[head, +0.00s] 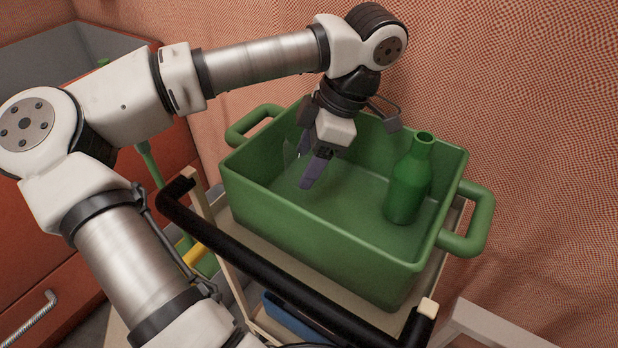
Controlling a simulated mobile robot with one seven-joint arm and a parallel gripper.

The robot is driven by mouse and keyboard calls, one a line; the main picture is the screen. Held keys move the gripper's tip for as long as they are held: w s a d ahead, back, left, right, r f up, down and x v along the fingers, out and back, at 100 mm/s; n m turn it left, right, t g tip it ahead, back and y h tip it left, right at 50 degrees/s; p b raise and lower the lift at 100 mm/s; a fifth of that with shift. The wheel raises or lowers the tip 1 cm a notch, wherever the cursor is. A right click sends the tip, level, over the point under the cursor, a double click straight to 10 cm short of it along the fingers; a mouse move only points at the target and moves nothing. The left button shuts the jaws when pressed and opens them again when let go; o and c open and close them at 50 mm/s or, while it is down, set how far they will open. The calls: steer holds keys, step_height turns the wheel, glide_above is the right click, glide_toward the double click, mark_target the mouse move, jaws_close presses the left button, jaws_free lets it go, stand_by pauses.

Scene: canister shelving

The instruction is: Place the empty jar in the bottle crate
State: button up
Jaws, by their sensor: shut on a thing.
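The green bottle crate (300,225) is a deep box with a loop handle at each end, standing on a trolley. My gripper (309,162) points down inside the crate, in its left part near the back wall. It is shut on a clear, see-through thing, which I take to be the empty jar (290,154). Only a faint part of the jar shows beside the dark purple fingers. The fingers and wrist hide the rest, and I cannot tell whether the jar touches the crate floor.
A green bottle (407,185) stands upright in the right part of the crate. The crate floor between it and my gripper is bare. The trolley has a black front bar (290,270). A red cabinet is at the left, and a patterned wall is behind.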

steer(key=shift+f+b, duration=0.45)
steer(key=shift+f, duration=1.65)
steer(key=shift+f, duration=0.15)
steer(key=o, duration=1.1)
steer(key=shift+r, duration=0.3)
steer(key=p+v, duration=0.3)
steer(key=v, duration=0.8)
steer(key=shift+d+r, duration=0.25)
steer(key=shift+r, duration=0.05)
